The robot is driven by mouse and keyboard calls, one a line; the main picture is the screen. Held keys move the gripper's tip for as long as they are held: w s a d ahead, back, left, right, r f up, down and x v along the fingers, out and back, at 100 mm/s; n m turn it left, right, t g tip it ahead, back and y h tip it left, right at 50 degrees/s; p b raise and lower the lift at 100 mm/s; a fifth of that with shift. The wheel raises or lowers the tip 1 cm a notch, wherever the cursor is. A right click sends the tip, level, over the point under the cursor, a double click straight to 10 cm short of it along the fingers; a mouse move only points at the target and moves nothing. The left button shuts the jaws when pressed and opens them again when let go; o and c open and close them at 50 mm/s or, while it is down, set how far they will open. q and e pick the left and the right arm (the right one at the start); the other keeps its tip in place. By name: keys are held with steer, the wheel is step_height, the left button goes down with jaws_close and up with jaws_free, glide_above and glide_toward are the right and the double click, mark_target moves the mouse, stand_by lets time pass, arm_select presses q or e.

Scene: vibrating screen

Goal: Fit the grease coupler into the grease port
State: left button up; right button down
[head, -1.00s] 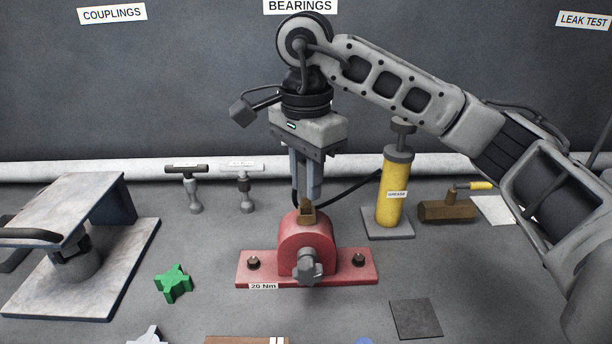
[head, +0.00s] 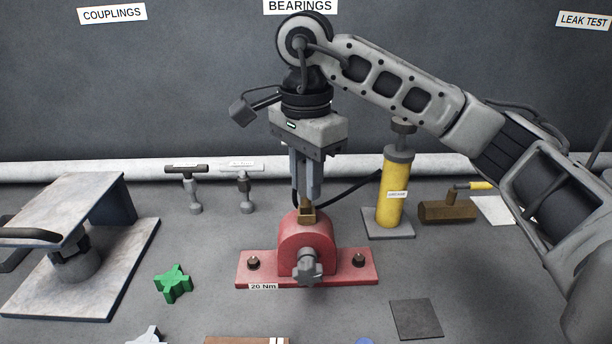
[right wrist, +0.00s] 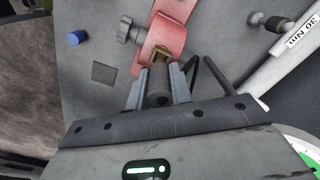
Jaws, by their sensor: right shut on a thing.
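The grease port appears as a brass fitting (head: 307,216) on top of a red bearing housing (head: 292,241). My right gripper (head: 306,193) points down just above it and is shut on the grease coupler. In the right wrist view, the coupler is a dark grey cylinder (right wrist: 158,88) between the two fingers of the gripper (right wrist: 158,84). The brass port (right wrist: 163,54) shows just beyond its end. I cannot tell whether coupler and port touch, as the fingers hide most of the coupler in the head view. A black hose (head: 348,190) runs from the gripper area to the grease pump.
A yellow grease pump (head: 392,190) stands right of the housing, with a brown mallet (head: 446,211) beyond. A grey knob (head: 307,266) sticks out of the housing's front. A green star part (head: 173,283), two T-handled tools and a metal stand (head: 140,252) are left.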

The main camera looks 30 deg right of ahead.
arm_select(q)
steer(key=shift+s+f+b, duration=0.1)
steer(key=shift+f+b, duration=0.25)
steer(key=shift+f, duration=0.05)
arm_select(e)
steer(key=shift+f, duration=0.45)
arm_select(q)
steer(key=shift+f+b, duration=0.4)
steer(key=shift+b, duration=0.35)
arm_select(e)
steer(key=shift+f, duration=0.95)
steer(key=c, duration=1.2)
jaws_free()
steer(key=shift+o, duration=0.2)
arm_select(q)
steer(key=shift+r, duration=0.1)
arm_select(e)
steer(key=shift+r, duration=0.45)
step_height(320, 180, up, 14)
steer(key=p, duration=0.3)
steer(key=shift+r, duration=0.15)
arm_select(q)
step_height(320, 180, up, 2)
steer(key=shift+a+r+p, duration=0.1)
steer(key=shift+a+p, duration=0.05)
steer(key=shift+p, duration=0.2)
arm_select(e)
steer(key=shift+r, duration=0.4)
